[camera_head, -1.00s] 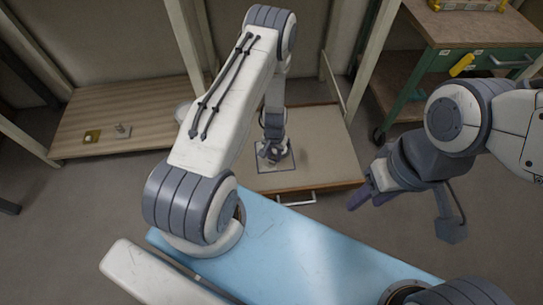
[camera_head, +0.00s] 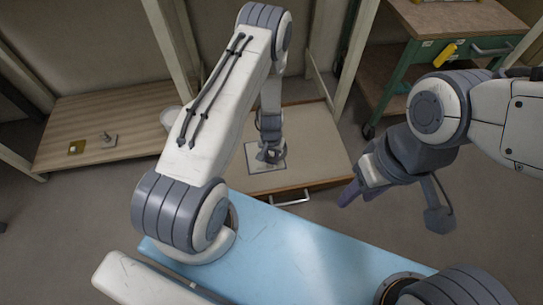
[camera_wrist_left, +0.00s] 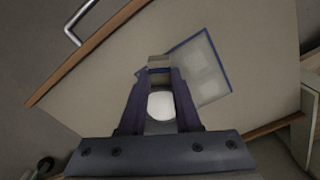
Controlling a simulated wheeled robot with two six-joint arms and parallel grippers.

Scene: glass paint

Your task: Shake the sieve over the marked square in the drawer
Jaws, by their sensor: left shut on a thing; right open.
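My left gripper (camera_head: 270,157) is low over the open drawer (camera_head: 318,150) in the head view. In the left wrist view its two dark fingers (camera_wrist_left: 160,88) are shut on the sieve, seen as a small pale block (camera_wrist_left: 158,62) with a white round part (camera_wrist_left: 160,105) nearer the palm. The sieve's full shape is hidden. The marked square (camera_wrist_left: 222,72), outlined in blue, lies on the drawer floor, partly behind the fingertips, with paler patches inside it. The gripper partly covers the square in the head view. My right gripper (camera_head: 350,193) is open and empty, right of the drawer front.
The drawer handle (camera_head: 290,201) is at its front. A low wooden shelf (camera_head: 60,120) at left holds a yellowish piece (camera_head: 76,147) and a small metal piece (camera_head: 107,139). A white bowl (camera_head: 172,118) is partly behind my left arm. A green bench (camera_head: 400,80) stands at right.

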